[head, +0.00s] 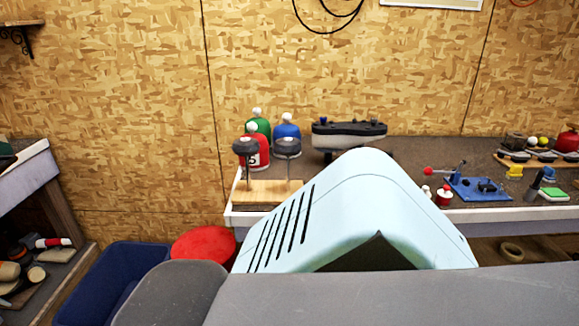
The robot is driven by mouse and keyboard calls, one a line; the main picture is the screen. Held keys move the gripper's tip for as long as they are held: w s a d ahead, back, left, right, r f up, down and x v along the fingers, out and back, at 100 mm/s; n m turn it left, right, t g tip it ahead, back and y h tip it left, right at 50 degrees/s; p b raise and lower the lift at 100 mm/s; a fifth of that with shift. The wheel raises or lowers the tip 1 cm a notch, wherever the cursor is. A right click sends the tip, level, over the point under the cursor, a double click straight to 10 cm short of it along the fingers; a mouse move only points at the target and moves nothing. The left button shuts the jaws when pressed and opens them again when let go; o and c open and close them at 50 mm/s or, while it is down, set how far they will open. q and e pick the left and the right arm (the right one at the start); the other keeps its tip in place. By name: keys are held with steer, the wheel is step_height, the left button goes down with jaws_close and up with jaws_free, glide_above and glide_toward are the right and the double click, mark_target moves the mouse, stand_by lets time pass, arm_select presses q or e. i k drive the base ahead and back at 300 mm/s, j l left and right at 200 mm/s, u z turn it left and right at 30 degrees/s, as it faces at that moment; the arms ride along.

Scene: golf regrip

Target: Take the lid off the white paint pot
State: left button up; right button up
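Two small pots stand on the workbench (410,158) at the right, just past the big pale shell. The left one (427,192) looks whitish with some red. The right one (444,197) is red with a pale top. They are too small to tell for sure which is the white paint pot, or whether a lid sits on it. Neither of my grippers is in view.
Head covers (286,133) and two upright clubs on a wooden block (265,192) stand at the bench's left. A blue fixture (478,187) is right of the pots. A blue bin (105,280) and red stool (204,243) stand below. The pale shell blocks the bench's middle.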

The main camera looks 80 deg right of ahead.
mark_target(425, 189)
steer(key=z, duration=3.5)
